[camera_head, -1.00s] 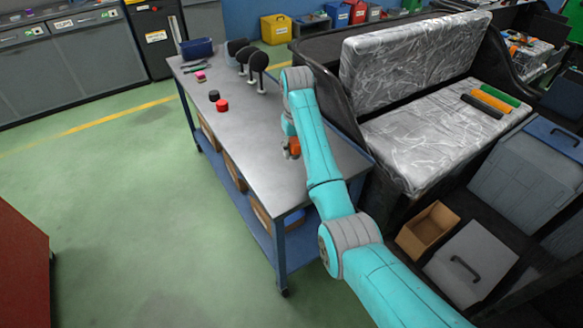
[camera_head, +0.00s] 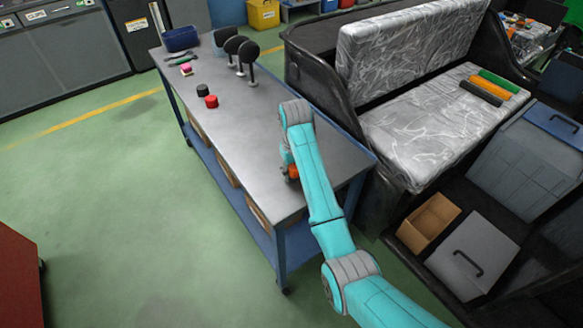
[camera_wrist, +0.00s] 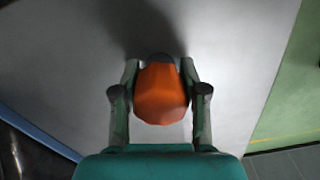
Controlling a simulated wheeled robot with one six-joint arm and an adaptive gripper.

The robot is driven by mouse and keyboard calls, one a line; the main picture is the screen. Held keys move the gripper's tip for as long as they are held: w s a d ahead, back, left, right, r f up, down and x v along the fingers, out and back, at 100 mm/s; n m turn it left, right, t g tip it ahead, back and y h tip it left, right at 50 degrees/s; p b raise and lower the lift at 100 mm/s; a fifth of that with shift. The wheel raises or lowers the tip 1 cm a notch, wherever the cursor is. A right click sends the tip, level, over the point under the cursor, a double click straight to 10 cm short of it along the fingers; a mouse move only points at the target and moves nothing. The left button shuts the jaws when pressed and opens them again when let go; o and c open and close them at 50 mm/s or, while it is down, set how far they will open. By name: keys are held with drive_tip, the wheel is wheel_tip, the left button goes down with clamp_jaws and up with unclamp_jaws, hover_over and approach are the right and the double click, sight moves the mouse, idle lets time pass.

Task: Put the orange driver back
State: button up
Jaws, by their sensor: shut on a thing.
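The orange driver (camera_wrist: 160,95) is held between the two fingers of my gripper (camera_wrist: 160,72) in the wrist view, with its orange handle towards the camera. A dark part shows at its far end; the rest of the driver is hidden behind the handle. In the head view the orange of the driver (camera_head: 293,172) shows beside my teal arm, over the near half of the grey workbench (camera_head: 232,140). My arm hides much of the gripper there. I cannot tell whether the driver touches the bench top.
A red cap (camera_head: 211,101), a black cap (camera_head: 202,90), dark round paddles on stands (camera_head: 249,54) and a blue bin (camera_head: 181,38) stand towards the far end. A foil-covered seat (camera_head: 430,125) with several rolls is at right. The bench's left middle is clear.

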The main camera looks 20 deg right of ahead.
drive_tip(key=shift+f, duration=0.1)
drive_tip(key=o, duration=1.3)
